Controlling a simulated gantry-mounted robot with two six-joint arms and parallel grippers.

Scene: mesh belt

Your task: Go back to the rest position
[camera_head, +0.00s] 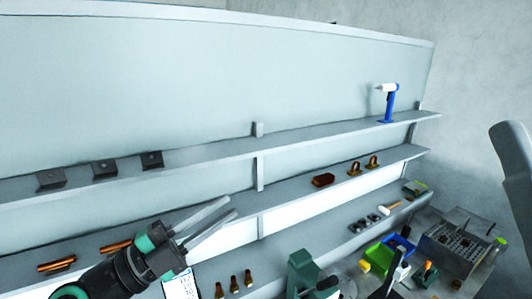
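My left gripper (233,206) reaches in from the lower left, in front of the shelves. Its two long grey fingers point up and to the right, with a narrow gap between them and nothing held. The black wrist with green parts covers some of the lower shelf. My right gripper cannot be made out in this view.
A grey shelf rack (200,153) fills the back. It carries dark blocks (104,168), copper rods (56,265), brass fittings (233,284), a reddish-brown tray (322,180) and a blue-and-white tool (388,103). A green device (302,272) and a green bin (378,256) stand at the lower right.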

